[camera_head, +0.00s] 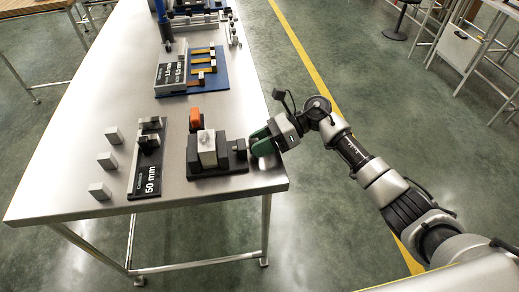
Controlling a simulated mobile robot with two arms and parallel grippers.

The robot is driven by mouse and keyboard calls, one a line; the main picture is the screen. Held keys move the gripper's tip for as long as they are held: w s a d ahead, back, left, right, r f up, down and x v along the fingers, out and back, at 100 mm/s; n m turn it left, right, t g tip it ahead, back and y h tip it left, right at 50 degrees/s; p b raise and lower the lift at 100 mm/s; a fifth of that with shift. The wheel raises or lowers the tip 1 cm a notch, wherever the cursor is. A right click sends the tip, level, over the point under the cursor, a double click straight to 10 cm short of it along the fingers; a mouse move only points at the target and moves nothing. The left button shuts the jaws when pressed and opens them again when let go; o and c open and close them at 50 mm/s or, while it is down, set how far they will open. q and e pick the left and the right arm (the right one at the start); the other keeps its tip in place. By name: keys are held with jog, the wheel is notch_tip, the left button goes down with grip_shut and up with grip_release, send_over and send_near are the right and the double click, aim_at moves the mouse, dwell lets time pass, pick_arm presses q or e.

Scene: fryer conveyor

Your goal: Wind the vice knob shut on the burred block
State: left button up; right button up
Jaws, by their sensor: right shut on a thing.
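The dark vice (233,165) stands near the front right of the steel table. The pale burred block (207,146) sits upright between its dark jaws; I cannot tell whether both jaws touch it. My right gripper (259,141), with green fingers, reaches in from the right at the table's edge. It is shut on the vice knob at the right end of the vice; the fingers mostly hide the knob. My left gripper is not in view.
An orange-topped object (195,116) stands just behind the vice. A black 50 mm gauge (147,180) and several grey blocks (107,160) are to the left. A blue board (213,72) lies farther back. Bare tabletop lies in front of the vice.

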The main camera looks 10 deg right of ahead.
jog(key=shift+m+g, duration=0.3)
jog(key=shift+m, duration=0.2)
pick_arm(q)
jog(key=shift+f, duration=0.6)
pick_arm(e)
jog(key=o, duration=0.9)
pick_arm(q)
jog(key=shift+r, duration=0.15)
